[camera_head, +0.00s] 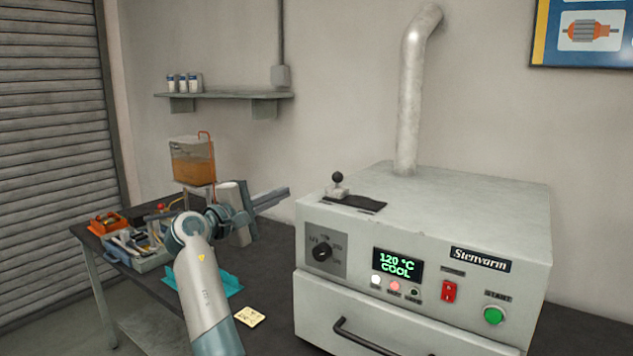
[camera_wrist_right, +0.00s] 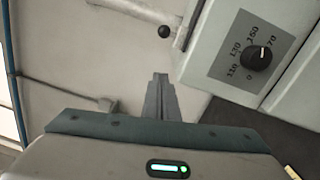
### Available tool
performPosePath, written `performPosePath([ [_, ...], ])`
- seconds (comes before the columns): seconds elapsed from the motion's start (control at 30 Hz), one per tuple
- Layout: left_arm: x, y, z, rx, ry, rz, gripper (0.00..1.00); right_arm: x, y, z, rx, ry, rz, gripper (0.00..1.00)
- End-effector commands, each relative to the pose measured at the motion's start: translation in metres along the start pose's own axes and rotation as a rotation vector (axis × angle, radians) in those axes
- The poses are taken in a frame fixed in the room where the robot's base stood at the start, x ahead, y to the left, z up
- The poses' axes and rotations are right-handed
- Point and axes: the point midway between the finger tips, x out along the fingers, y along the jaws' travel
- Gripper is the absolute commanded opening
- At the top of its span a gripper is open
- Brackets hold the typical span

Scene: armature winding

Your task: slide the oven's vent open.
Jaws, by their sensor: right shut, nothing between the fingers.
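The oven (camera_head: 460,205) is a pale grey box on the dark bench, its display reading 120 °C COOL. On its top left stands the vent slide, with a black ball knob (camera_head: 337,177) on a small metal block beside a dark slot plate (camera_head: 357,203). The knob also shows in the right wrist view (camera_wrist_right: 164,31), above the fingertips and apart from them. My right gripper (camera_head: 284,192) is shut and empty, left of the oven's top left edge and pointing right; its fingers show in the right wrist view (camera_wrist_right: 160,80). My left gripper is not in view.
A metal flue pipe (camera_head: 410,95) rises from the oven's top. A dial (camera_head: 322,251), a red switch (camera_head: 449,291) and a green button (camera_head: 493,315) are on its front. An amber tank (camera_head: 192,160) and tool trays (camera_head: 137,245) stand on the bench at left. The oven's top is mostly clear.

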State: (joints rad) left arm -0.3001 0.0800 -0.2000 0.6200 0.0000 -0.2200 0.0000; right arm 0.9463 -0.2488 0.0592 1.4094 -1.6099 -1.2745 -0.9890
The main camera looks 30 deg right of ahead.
Motion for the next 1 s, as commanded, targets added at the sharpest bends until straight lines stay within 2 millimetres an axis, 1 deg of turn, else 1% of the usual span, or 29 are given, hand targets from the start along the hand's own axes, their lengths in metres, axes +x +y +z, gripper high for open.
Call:
performPosePath([
  [0.27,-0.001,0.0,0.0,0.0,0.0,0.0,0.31,0.002,0.0,0.0,0.0,0.0,0.0,0.0],
  [0.47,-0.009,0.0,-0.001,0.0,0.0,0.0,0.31,0.015,0.002,0.001,-0.001,-0.001,0.0,0.0],
  [0.57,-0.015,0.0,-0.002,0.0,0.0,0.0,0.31,0.027,0.003,0.001,-0.001,-0.001,0.0,0.0],
  [0.8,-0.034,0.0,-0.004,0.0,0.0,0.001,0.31,0.066,0.004,0.001,-0.002,-0.002,-0.001,0.0],
  [1.0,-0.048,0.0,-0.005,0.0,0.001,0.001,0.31,0.095,0.003,0.001,-0.002,-0.002,-0.001,0.0],
])
